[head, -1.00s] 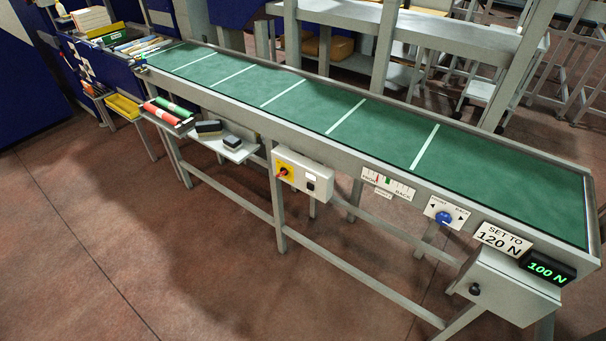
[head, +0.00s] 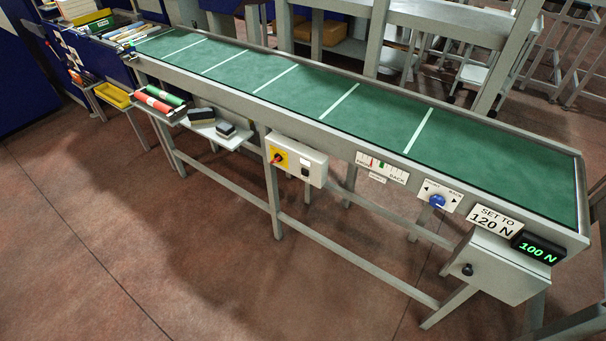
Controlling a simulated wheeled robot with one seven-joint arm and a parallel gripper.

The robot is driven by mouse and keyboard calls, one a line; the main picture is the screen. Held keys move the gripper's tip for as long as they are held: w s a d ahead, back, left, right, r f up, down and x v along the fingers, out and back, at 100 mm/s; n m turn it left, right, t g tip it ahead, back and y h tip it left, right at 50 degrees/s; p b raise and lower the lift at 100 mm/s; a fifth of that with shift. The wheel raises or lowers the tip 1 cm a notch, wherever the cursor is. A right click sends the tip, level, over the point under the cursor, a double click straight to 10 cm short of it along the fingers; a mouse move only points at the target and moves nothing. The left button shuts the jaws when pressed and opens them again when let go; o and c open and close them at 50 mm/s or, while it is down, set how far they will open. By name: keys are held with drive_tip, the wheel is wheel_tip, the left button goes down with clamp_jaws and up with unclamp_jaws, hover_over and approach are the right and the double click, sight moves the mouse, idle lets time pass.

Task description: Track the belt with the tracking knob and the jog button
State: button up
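The green belt (head: 480,152) with white cross stripes lies on a long grey conveyor frame. The blue tracking knob (head: 438,201) sits on a white plate marked with arrows, on the near side of the frame. Left of it is a FRONT/BACK gauge (head: 382,168) with a red mark and a green mark. Farther left, a pale control box (head: 297,160) carries a red switch on a yellow plate (head: 277,158) and a small black-and-white control (head: 306,165); I cannot read whether that is the jog button. My gripper is not in view.
A sign (head: 490,219) reads SET TO 120 N; the display (head: 538,248) beside it reads 100 N. A grey box with a black knob (head: 467,270) hangs below. Red and green rolls (head: 152,103) lie at the left end. The floor in front (head: 150,220) is clear.

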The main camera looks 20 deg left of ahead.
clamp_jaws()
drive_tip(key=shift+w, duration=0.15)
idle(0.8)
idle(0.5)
